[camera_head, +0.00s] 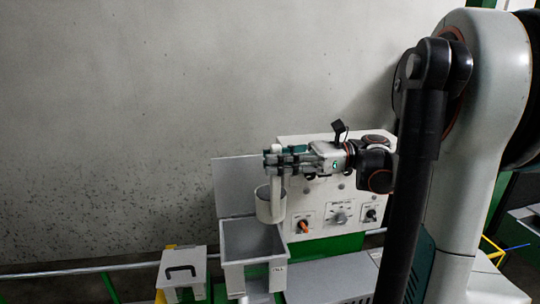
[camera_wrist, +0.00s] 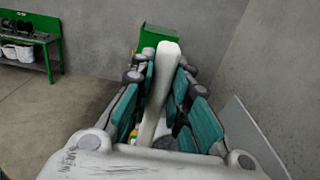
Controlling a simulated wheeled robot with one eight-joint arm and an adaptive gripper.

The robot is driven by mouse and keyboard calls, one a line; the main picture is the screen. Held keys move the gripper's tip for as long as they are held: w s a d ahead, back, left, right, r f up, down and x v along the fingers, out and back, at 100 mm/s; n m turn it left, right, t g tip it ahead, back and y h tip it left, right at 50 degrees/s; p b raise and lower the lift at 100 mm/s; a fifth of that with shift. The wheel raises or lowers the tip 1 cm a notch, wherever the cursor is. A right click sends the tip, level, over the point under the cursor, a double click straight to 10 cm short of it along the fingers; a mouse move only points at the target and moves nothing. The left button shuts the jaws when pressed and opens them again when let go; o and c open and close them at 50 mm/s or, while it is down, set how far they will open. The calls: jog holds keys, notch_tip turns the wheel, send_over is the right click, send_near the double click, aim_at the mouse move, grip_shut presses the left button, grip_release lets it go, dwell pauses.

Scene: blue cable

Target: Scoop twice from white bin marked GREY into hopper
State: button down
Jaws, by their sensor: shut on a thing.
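My gripper (camera_head: 279,160) is shut on the upright handle of a white scoop (camera_head: 270,206). The scoop's cup hangs below the fingers, above the open grey hopper (camera_head: 252,241) and close to its rear rim. The cup looks upright, and I cannot see what is in it. In the wrist view the pale scoop handle (camera_wrist: 158,95) stands between the teal finger pads. The hopper's raised lid (camera_head: 235,186) stands behind it. I cannot make out a bin marked GREY. White containers (camera_wrist: 20,52) sit on a shelf at the far left of the wrist view, with unreadable markings.
A white control panel (camera_head: 322,219) with knobs stands right behind the hopper, close to my gripper. A grey box with a black handle (camera_head: 183,270) is at left. A green workbench (camera_wrist: 30,40) stands across the open floor (camera_wrist: 75,95). A bare wall rises behind.

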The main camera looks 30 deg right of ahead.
aim_at(271, 180)
jog(key=shift+g+h, duration=0.3)
jog(key=shift+h, duration=0.5)
jog(key=f, duration=0.1)
jog(key=a+f, duration=0.1)
jog(key=f, duration=0.1)
jog(key=a+f, duration=0.1)
jog(key=f, duration=0.1)
jog(key=shift+w, duration=0.35)
jog(key=w+a+f+g+h+p, duration=0.1)
jog(key=w+a+f+g+h, duration=0.2)
jog(key=a+f+h, duration=0.4)
jog(key=w+a+f+g+h+p, duration=0.2)
jog(key=a+f+g+h, duration=0.2)
jog(key=f+h, duration=0.5)
jog(key=shift+w+a+h, duration=0.3)
jog(key=shift+w+a, duration=0.1)
jog(key=shift+a, duration=1)
jog(key=shift+a, duration=0.1)
